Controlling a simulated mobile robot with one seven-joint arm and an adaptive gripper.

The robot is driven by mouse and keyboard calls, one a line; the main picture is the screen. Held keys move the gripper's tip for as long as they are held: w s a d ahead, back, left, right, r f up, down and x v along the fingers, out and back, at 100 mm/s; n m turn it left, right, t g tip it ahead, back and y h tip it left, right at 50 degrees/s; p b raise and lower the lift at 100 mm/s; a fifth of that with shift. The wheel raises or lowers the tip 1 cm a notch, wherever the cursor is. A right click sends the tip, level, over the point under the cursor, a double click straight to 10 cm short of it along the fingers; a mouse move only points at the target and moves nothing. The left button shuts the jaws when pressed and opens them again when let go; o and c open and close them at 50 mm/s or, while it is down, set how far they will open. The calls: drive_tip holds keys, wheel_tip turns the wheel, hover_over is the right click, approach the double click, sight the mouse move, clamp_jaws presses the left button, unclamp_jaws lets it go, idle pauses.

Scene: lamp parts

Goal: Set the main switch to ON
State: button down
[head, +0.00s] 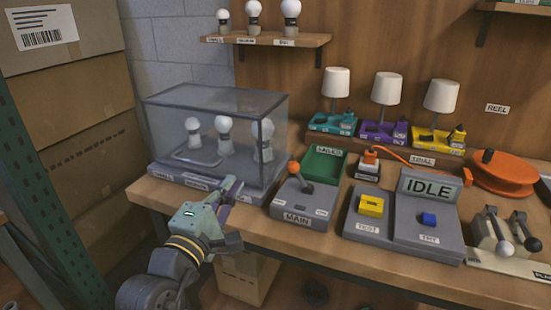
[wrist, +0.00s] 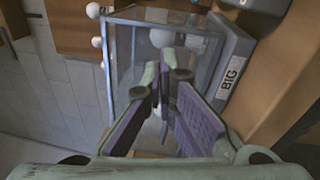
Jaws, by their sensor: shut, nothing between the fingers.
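The main switch is a grey box labelled MAIN (head: 302,200) near the bench's front edge. Its lever, with an orange knob (head: 294,167), leans toward the upper left in the head view. Small labels sit at both sides of its top, too small to read. My gripper (head: 232,187) is to the left of the switch, in front of the glass case, apart from the lever. In the wrist view my gripper (wrist: 168,80) points at the case, its fingers shut and empty. The switch does not show in the wrist view.
The glass case (head: 215,100) with several bulbs stands left on the bench; its BIG label (wrist: 232,80) shows close up. A green tray (head: 322,165) is behind the switch.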

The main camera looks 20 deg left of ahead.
sight(299, 177)
drive_tip(key=d+h, duration=0.1)
drive_tip(key=d+f+g+h, duration=0.1)
drive_tip(key=d+f, duration=0.1)
drive_tip(key=shift+w+d+f+h, duration=0.15)
drive_tip(key=shift+w+d+h, duration=0.15)
drive_tip(key=shift+h, duration=0.1)
drive_tip(key=w, duration=0.3)
drive_tip(key=w+p, duration=0.1)
drive_tip(key=w, duration=0.2)
drive_tip(key=w+d+p, duration=0.1)
drive_tip(key=w, duration=0.3)
drive_tip(key=shift+d, duration=0.1)
drive_tip(key=shift+r+m, duration=0.3)
drive_tip(key=shift+s+d+r, duration=0.1)
drive_tip(key=shift+d+r, duration=0.05)
